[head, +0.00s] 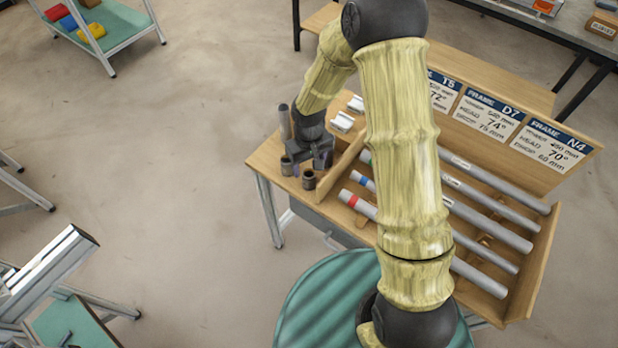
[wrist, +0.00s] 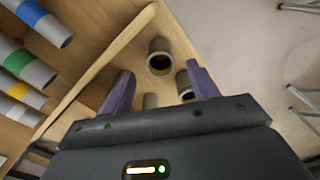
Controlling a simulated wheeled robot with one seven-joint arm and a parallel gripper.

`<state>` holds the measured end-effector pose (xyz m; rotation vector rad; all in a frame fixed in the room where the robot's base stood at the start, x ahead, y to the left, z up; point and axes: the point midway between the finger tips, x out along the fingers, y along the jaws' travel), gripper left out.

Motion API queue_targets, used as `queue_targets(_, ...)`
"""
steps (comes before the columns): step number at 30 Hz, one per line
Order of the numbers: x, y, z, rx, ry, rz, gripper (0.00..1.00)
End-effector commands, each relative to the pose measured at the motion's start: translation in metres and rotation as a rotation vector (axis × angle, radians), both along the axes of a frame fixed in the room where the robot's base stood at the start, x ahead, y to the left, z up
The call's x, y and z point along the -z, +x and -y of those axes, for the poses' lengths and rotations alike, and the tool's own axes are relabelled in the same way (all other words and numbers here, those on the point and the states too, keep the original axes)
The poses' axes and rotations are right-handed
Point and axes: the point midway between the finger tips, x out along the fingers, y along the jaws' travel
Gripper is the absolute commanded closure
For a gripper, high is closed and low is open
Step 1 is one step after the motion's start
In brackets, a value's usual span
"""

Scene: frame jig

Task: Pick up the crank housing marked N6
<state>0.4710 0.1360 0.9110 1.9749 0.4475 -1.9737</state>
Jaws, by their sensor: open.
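My gripper (head: 308,160) is open above the left end of the wooden bench, and its jaws (wrist: 159,70) show empty in the wrist view. Short dark hollow cylinders, which look like the crank housings, stand near it. In the head view one (head: 287,167) is left of my gripper and one (head: 308,180) is just in front.
A wooden divider (wrist: 97,70) separates the housings from grey tubes (head: 490,205) with coloured bands. White brackets (head: 342,121) lie behind the gripper. Upright frame cards (head: 490,113) line the back. A taller grey tube (head: 284,121) stands at the left edge. My arm hides part of the bench.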

Motion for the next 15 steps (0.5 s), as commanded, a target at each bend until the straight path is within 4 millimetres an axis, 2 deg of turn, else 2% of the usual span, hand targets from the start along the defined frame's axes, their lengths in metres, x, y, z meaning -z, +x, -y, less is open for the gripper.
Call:
queue_targets(7, 0.009, -0.001, 0.000, -0.001, 0.000, -0.003, 0.40)
queue_targets(15, 0.043, -0.001, 0.000, -0.001, -0.002, -0.004, 0.40)
